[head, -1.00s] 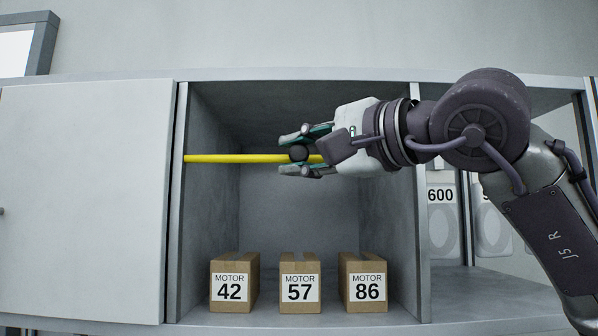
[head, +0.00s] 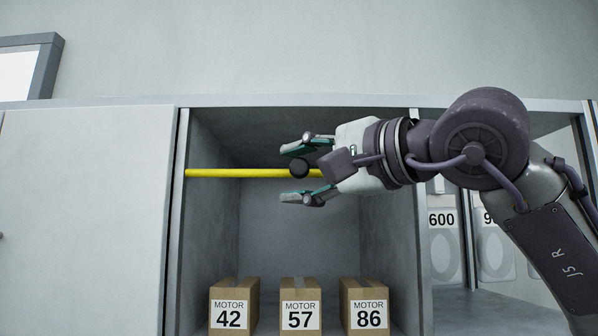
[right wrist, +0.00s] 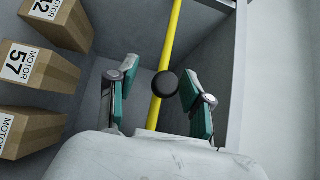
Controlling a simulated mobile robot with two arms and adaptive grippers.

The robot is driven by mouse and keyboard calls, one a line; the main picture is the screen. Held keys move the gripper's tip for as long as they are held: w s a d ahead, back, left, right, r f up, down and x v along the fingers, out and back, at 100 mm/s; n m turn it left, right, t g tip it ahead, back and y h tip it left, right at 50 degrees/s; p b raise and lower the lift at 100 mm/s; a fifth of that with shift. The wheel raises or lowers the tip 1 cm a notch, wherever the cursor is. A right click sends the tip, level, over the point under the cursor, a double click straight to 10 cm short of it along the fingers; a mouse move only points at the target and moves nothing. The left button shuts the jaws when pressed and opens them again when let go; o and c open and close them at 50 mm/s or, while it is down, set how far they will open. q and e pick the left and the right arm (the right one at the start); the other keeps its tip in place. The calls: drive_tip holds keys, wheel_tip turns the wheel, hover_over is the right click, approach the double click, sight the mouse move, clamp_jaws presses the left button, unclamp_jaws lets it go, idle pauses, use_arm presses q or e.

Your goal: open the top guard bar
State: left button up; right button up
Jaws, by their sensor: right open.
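The top guard bar (head: 230,173) is a yellow rod running level across the front of the open middle compartment. It has a round black knob (head: 299,168). My right gripper (head: 293,172) comes in from the right, its fingers open, one above and one below the bar and knob. In the right wrist view the bar (right wrist: 167,55) passes between the two open fingers, and the knob (right wrist: 165,85) sits between them, apart from the left finger and close to the right one. The bar's right end is hidden behind my gripper. My left gripper is not in view.
Cardboard boxes marked MOTOR 42 (head: 231,310), 57 (head: 300,310) and 86 (head: 366,310) stand on the compartment floor. A closed white door (head: 85,220) is on the left. An open compartment with numbered white items (head: 442,245) is on the right.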

drive_tip(key=v, duration=1.2)
